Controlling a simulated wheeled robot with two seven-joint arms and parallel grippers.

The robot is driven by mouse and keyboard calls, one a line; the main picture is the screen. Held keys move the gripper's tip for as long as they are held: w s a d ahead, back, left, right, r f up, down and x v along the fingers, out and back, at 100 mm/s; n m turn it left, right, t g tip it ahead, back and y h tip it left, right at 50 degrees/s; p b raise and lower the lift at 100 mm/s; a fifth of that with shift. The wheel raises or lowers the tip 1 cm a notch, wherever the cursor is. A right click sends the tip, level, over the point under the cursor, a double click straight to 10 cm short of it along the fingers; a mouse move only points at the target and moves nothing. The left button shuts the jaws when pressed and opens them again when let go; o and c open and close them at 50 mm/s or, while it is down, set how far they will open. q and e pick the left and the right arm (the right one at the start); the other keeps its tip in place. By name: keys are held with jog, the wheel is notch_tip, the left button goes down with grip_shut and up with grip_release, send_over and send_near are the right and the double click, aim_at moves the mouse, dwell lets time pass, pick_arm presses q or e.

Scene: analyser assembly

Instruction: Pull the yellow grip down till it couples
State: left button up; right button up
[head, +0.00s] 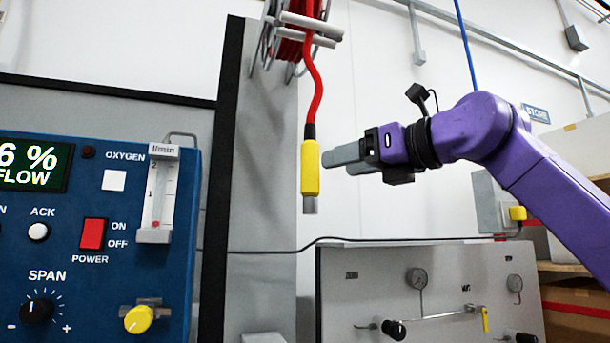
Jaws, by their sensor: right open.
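The yellow grip (311,168) hangs upright from a red hose (314,90), with a grey metal end (310,205) pointing down. My right gripper (326,160), on the purple arm, comes in from the right with its grey fingers pointing left at the grip's height. It is open, and its fingertips are close beside the grip; I cannot tell whether they touch it or lie around it. No mating socket can be made out below the grip. My left gripper is not in view.
A hose reel (290,35) hangs above. A blue analyser panel (110,240) with knobs, a red switch and a flow tube stands at left. A grey panel (440,270) with gauges and valves stands below right. Open space lies directly below the grip.

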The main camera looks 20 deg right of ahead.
aim_at(316, 165)
jog(key=shift+w+a+r+p, duration=0.25)
jog(key=shift+a+r+p, duration=0.15)
jog(key=shift+a, duration=0.2)
jog(key=shift+w+a+r+p, duration=0.25)
jog(key=shift+a+p, duration=0.2)
jog(key=shift+a, duration=0.1)
jog(key=shift+p+x, duration=0.45)
jog(key=shift+x, duration=0.55)
jog(key=w, duration=0.1)
jog(key=w+a+f, duration=0.1)
jog(key=w, duration=0.1)
jog(key=w+p, duration=0.1)
jog(key=w, duration=0.1)
jog(key=shift+a+f, duration=0.15)
jog(key=shift+a, duration=0.1)
jog(key=shift+s+d+r, duration=0.15)
jog(key=shift+s+r, duration=0.1)
jog(key=shift+s, duration=0.55)
jog(key=shift+c, duration=0.2)
jog(key=shift+s, duration=0.1)
jog(key=c, duration=0.5)
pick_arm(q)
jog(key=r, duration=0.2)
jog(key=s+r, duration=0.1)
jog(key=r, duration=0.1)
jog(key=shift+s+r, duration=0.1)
pick_arm(e)
grip_shut()
